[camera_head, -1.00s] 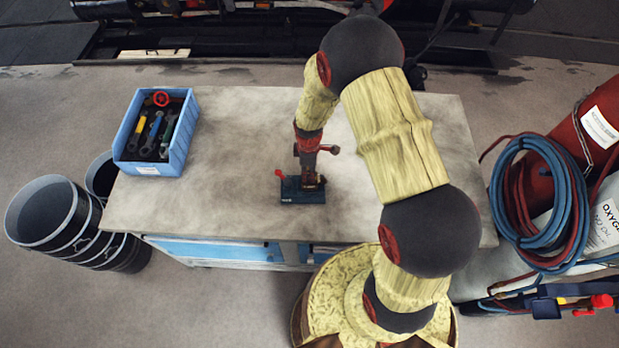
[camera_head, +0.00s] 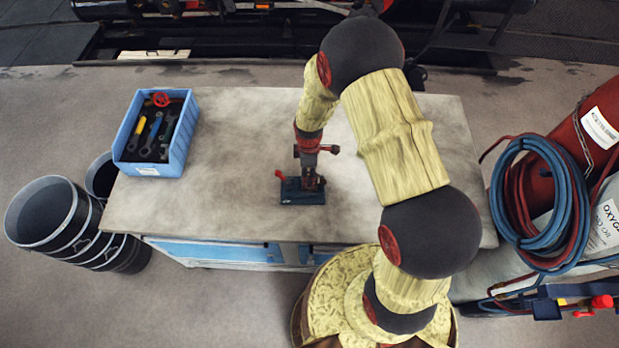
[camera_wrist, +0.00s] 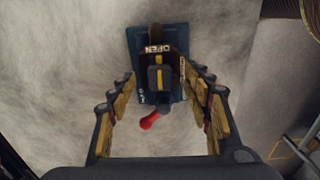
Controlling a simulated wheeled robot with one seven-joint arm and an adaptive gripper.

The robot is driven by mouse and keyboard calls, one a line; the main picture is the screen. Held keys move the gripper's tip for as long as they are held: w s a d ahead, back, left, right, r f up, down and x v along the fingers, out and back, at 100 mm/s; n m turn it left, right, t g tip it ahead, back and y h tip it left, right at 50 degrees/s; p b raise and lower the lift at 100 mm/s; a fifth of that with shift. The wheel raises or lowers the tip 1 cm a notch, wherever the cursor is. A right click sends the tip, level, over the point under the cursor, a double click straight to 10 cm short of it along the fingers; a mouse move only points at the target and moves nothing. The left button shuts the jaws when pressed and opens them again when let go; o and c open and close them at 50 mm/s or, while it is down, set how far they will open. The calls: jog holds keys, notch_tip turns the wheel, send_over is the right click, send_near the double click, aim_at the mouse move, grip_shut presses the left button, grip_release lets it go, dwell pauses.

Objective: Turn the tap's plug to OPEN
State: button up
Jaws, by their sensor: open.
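The tap stands on a dark blue base plate (camera_head: 290,196) near the front middle of the bench; the plate also shows in the wrist view (camera_wrist: 134,46). A band lettered OPEN (camera_wrist: 155,50) lies at the plug's upper side. The plug (camera_wrist: 160,78) has a dark square head with a yellow stripe, which runs up and down the picture toward OPEN. Other small lettering is hard to read. A red-tipped handle (camera_wrist: 150,121) sticks out at the lower left. My gripper (camera_wrist: 160,84) is open, its fingers on either side of the plug with gaps showing. In the head view my gripper (camera_head: 311,178) partly hides the tap.
A blue bin (camera_head: 178,158) of tools stands at the bench's left. The bench top (camera_head: 230,140) around the tap is clear. Dark buckets (camera_head: 45,215) stand left of the bench; coiled hoses (camera_head: 540,205) and a red cylinder (camera_head: 590,130) stand at the right.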

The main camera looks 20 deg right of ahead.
jog(key=shift+r+p, duration=1.45)
jog(key=shift+r, duration=1.1)
jog(key=shift+s+m, duration=0.15)
jog(key=shift+m, duration=0.35)
jog(key=s+r+m+t+b, duration=0.5)
jog(key=s+r+m+b, duration=0.7)
jog(key=s+r+b, duration=0.5)
jog(key=s+b, duration=0.3)
jog(key=b, duration=0.3)
jog(key=shift+r+m+t, duration=0.3)
jog(key=shift+r+m, duration=0.1)
